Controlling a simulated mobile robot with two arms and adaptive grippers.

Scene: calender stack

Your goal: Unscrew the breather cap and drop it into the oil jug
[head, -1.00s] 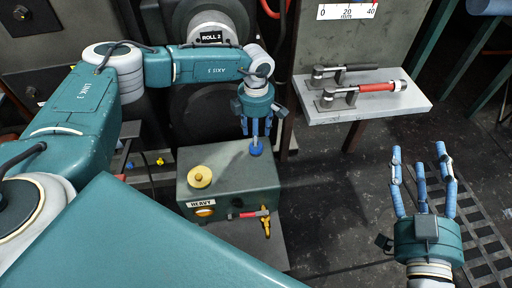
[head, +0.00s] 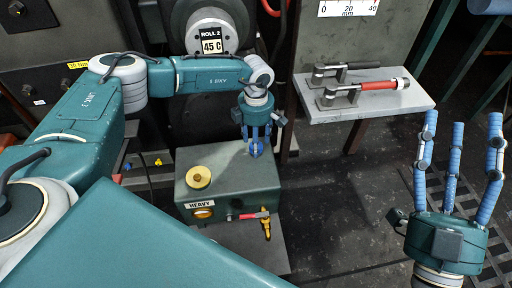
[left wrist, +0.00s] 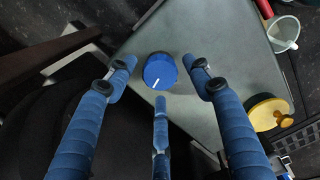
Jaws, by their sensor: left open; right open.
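A blue round cap with a white line, which I take for the breather cap, sits on the grey-green box (head: 228,172). The cap shows clearly in the left wrist view (left wrist: 160,71). In the head view the fingers partly hide it. My left gripper (head: 254,148) is open just above it, fingers spread around the cap; I see no clear contact. My right gripper (head: 458,125) is open and empty at the lower right. A pale round-rimmed vessel (left wrist: 284,33) shows beyond the box edge in the left wrist view; I cannot tell whether it is the oil jug.
A yellow knobbed cap (head: 199,177) sits on the same box. An amber lamp (head: 204,213) and a red-handled valve (head: 250,216) are on its front. The dark floor between box and right gripper looks clear.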

